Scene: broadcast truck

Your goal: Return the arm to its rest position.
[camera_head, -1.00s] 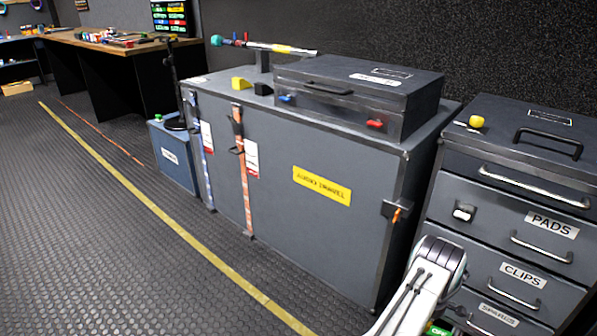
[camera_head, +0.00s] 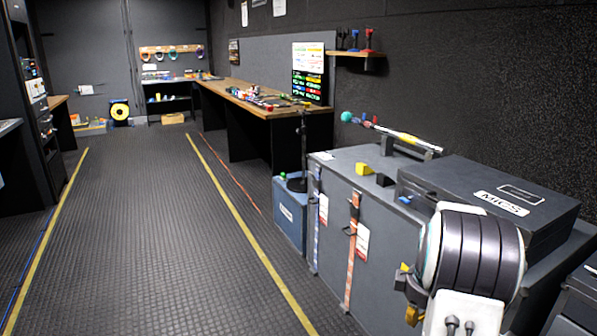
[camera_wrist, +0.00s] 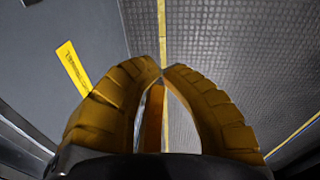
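My arm (camera_head: 470,255) is raised at the lower right of the head view, in front of the grey cabinet. My gripper (camera_wrist: 162,70) shows in the wrist view as two ridged yellow-brown fingers. Their tips meet or nearly meet, with a narrow gap lower down between them. Nothing is clearly held; an orange-brown strip shows in that gap, and I cannot tell whether it is part of a finger. Behind the fingers are floor and the cabinet side. In the head view, only small yellow parts of the gripper show left of the arm.
The grey cabinet (camera_head: 338,225) stands right, carrying a case marked MICS (camera_head: 500,203), a yellow block (camera_head: 364,169) and a microphone pole (camera_head: 395,133). A blue box (camera_head: 290,215) stands beyond it. A wooden workbench (camera_head: 255,100) lies farther back. The floor (camera_head: 140,230) on the left is open.

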